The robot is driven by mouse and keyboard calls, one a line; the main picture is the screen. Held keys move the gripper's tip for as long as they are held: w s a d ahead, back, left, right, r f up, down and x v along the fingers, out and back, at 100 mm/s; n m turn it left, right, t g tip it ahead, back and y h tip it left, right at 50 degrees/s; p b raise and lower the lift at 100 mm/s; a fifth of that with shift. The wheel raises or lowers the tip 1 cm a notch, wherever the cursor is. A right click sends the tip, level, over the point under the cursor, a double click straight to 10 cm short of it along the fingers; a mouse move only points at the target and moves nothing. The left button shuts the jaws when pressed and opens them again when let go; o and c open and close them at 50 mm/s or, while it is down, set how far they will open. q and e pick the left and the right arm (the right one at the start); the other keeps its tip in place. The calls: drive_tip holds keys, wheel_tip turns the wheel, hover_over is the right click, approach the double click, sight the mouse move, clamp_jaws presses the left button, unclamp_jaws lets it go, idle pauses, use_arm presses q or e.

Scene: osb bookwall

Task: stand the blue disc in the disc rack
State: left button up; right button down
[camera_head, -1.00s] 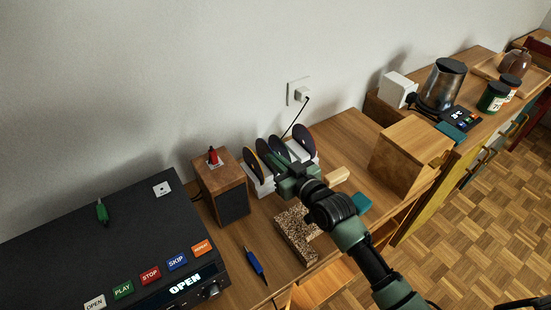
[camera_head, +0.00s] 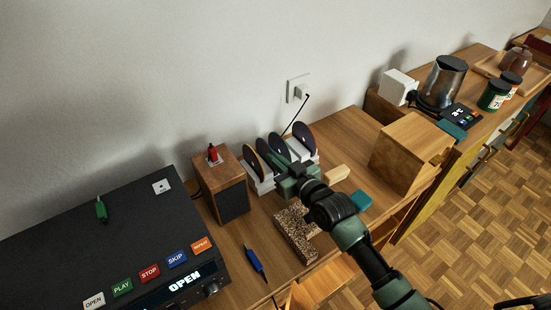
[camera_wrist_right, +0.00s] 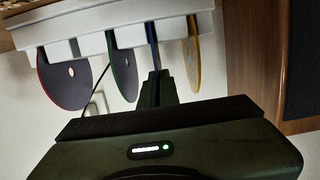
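The white disc rack (camera_head: 263,187) stands on the wooden top beside the speaker, with several dark discs upright in it. In the right wrist view the rack (camera_wrist_right: 110,30) is at the top, with a red-edged disc (camera_wrist_right: 64,80), a green-edged disc (camera_wrist_right: 124,68) and a yellow-edged disc (camera_wrist_right: 191,60). The blue disc (camera_wrist_right: 152,42) is edge-on between the green and yellow ones, its edge reaching into the rack. My right gripper (camera_wrist_right: 156,84) is shut on it; the right gripper (camera_head: 281,164) also shows over the rack in the head view. My left gripper is out of view.
A wooden speaker (camera_head: 220,180) with a red plug stands left of the rack. A black player (camera_head: 100,235) fills the left. A wooden box (camera_head: 409,153) stands to the right.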

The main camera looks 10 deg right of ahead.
drive_tip(key=c, duration=1.6)
unclamp_jaws()
drive_tip(key=v, duration=0.7)
drive_tip(key=shift+s+d+b, duration=0.15)
drive_tip(key=shift+s+b, duration=0.2)
